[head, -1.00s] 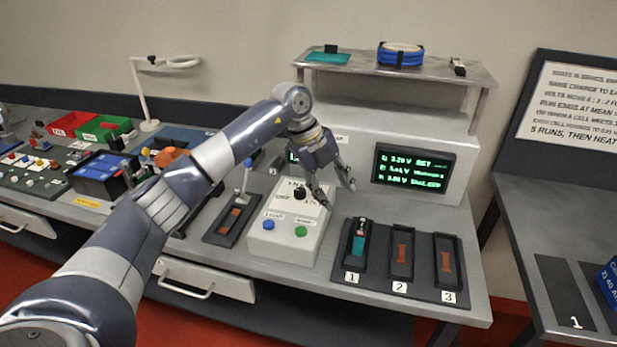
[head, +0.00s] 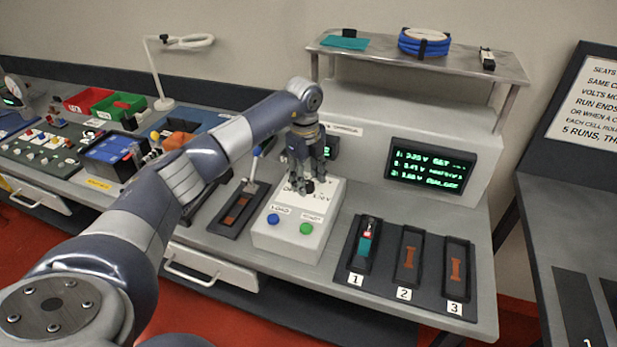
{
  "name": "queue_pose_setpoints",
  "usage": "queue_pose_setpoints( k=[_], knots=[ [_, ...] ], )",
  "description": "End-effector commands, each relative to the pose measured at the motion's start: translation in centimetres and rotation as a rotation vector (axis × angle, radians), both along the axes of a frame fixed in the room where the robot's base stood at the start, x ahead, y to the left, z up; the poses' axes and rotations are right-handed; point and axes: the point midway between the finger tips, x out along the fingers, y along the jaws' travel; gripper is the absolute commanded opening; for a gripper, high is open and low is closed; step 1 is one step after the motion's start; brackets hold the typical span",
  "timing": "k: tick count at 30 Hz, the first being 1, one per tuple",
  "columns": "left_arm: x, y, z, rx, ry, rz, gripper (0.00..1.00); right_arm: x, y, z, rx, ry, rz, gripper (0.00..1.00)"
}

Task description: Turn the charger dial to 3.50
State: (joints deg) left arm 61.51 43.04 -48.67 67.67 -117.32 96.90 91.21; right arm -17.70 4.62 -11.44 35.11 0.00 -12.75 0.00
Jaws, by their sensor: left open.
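The charger is a pale box (head: 290,238) with a blue button (head: 273,219) and a green button (head: 306,228) on its sloped front. Its black dial (head: 309,187) sits on the upper face, partly hidden by my gripper; the dial's pointer and scale are too small to read. My left gripper (head: 313,178) points down over the dial, open, its fingertips at or just above the knob. I cannot tell whether they touch it. A green-lettered screen (head: 431,166) stands behind to the right. My right gripper is not in view.
Slots numbered 1, 2 and 3 lie right of the box; slot 1 holds a teal cell (head: 365,243). A single slot with a lever (head: 238,208) lies to the left. A shelf (head: 470,62) with a blue coil (head: 424,44) stands above the screen.

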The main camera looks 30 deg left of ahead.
Motion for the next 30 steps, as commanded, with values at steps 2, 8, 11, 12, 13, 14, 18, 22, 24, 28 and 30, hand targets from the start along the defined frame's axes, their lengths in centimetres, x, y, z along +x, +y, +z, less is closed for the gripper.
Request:
queue_pose_setpoints(
  k=[2, 8, 11, 12, 13, 14, 18, 22, 24, 28, 30],
  knots=[
    [0.0, 0.0, -0.6, -0.001, 0.002, 0.000, 0.47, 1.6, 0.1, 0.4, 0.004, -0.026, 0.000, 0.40],
    [0.1, 0.0, -1.1, 0.000, 0.000, 0.000, 0.47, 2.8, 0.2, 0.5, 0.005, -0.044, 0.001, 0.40],
    [0.1, 0.0, -1.1, 0.000, 0.000, 0.000, 0.47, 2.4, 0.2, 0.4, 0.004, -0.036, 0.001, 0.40],
    [0.0, 0.0, -1.1, 0.000, 0.000, 0.000, 0.47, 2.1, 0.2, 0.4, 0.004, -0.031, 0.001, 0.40],
    [0.0, 0.0, -1.1, 0.000, 0.000, 0.000, 0.43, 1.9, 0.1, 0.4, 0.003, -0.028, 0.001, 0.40],
    [0.0, 0.0, -1.1, 0.000, 0.000, -0.001, 0.36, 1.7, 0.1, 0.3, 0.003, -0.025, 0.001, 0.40],
    [0.0, 0.0, -1.1, 0.000, 0.000, -0.001, 0.04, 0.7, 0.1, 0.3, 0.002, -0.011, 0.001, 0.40],
    [0.0, -0.1, -1.1, 0.000, 0.000, -0.001, 0.02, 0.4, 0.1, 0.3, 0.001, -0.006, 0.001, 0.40],
    [0.0, 0.0, -1.1, -0.001, 0.000, -0.003, 0.02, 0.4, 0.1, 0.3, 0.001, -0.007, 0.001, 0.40],
    [0.0, 0.0, -1.1, 0.000, 0.000, -0.020, 0.02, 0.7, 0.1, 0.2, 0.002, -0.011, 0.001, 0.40],
    [0.0, 0.0, -1.1, 0.000, 0.000, -0.039, 0.02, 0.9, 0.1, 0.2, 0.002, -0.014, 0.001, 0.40]
  ],
)
